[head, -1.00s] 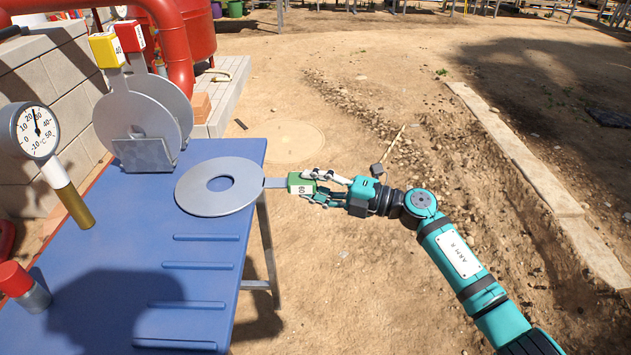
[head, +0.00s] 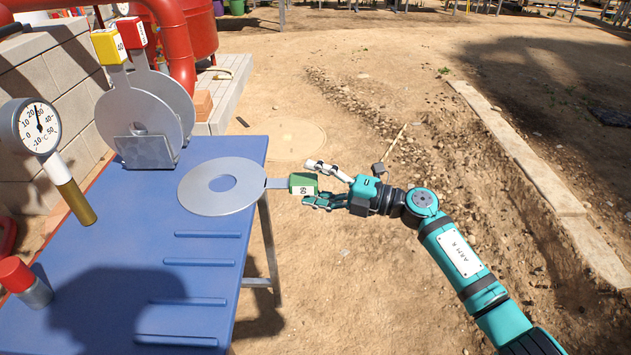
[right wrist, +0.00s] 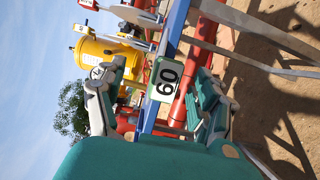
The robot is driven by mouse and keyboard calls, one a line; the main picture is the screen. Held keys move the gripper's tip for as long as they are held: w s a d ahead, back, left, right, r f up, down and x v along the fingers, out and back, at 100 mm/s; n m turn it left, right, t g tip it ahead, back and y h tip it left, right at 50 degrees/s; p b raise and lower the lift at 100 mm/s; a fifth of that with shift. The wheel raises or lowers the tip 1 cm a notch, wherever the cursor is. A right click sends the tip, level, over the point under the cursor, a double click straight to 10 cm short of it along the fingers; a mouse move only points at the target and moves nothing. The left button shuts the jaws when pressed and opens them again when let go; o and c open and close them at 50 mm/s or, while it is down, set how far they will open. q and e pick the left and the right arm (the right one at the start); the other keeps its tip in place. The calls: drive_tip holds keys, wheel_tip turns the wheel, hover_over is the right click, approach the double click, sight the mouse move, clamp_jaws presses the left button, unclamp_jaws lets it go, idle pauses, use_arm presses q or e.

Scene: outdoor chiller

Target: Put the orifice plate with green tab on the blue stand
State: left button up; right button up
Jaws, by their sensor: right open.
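The orifice plate with the green tab (head: 221,187) lies flat on the blue stand (head: 200,262), near its right edge. Its handle reaches out past the edge to the green tab (head: 302,184), marked 60. My right gripper (head: 318,184) is open, with one finger on each side of the tab's outer end. In the right wrist view the green tab (right wrist: 165,79) shows between the spread fingers (right wrist: 160,95), with a gap on each side. My left gripper is not in view.
Plates with a yellow tab (head: 109,46) and a red tab (head: 132,31) stand upright in a holder (head: 145,152) at the back. A dial thermometer (head: 38,127) and a red-capped cylinder (head: 25,283) are at the left. Raised ribs cross the stand's front.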

drive_tip(key=shift+o, duration=0.2)
drive_tip(key=shift+d, duration=0.15)
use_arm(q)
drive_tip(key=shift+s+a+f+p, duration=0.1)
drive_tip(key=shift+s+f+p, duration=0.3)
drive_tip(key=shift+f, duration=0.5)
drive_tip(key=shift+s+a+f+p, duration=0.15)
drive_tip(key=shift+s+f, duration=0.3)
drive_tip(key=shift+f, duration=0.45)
use_arm(e)
drive_tip(key=v, duration=0.6)
drive_tip(key=shift+s+d, duration=0.2)
drive_tip(key=shift+d, duration=0.15)
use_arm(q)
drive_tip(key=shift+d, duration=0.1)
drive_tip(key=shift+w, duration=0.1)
